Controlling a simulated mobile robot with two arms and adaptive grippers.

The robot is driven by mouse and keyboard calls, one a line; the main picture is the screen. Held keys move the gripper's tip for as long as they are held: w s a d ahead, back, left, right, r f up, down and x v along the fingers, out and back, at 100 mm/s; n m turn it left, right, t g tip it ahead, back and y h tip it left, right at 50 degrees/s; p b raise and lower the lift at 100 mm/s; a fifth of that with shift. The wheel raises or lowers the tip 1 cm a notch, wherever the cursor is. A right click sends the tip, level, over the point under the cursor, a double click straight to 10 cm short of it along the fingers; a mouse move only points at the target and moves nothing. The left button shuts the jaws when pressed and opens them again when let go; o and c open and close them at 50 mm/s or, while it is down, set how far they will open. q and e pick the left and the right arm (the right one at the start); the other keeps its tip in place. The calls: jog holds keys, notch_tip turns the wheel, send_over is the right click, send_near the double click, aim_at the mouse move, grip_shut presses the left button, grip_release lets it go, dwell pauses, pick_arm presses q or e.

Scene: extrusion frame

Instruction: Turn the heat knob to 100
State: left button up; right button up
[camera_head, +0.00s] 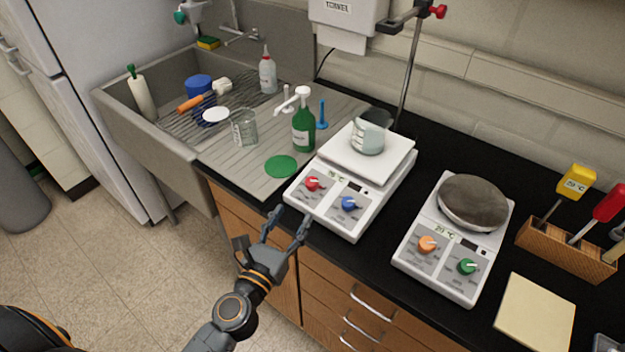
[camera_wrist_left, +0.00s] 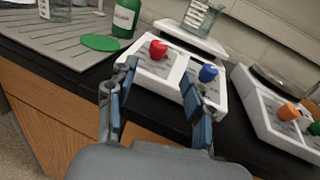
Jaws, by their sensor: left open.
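A white hotplate (camera_head: 328,211) with a square top stands on the black counter beside the sink, a beaker (camera_head: 370,133) of pale liquid on its plate. Its front has a red knob (camera_head: 312,183) at left and a blue knob (camera_head: 349,203) at right. A second white hotplate (camera_head: 432,265) with a round dark plate (camera_head: 474,202) has an orange knob (camera_head: 427,244) and a green knob (camera_head: 467,266). Which knob sets heat is too small to read. My left gripper (camera_head: 289,217) is open and empty in front of the first hotplate; in the wrist view its fingers (camera_wrist_left: 160,85) point toward the red knob (camera_wrist_left: 158,49).
The sink's drainboard (camera_head: 228,165) holds a green bottle (camera_head: 303,128), a glass beaker and a green disc (camera_head: 281,166). A stand rod (camera_head: 411,75) rises behind the first hotplate. A wooden holder (camera_head: 565,250) and a yellowish pad (camera_head: 536,312) lie at right.

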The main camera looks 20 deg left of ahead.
aim_at(309, 187)
pick_arm(q)
jog(key=w, duration=0.4)
jog(key=w+p, duration=0.1)
jog(key=w, duration=0.3)
jog(key=w+d+p, duration=0.1)
jog(key=w, duration=0.3)
grip_shut()
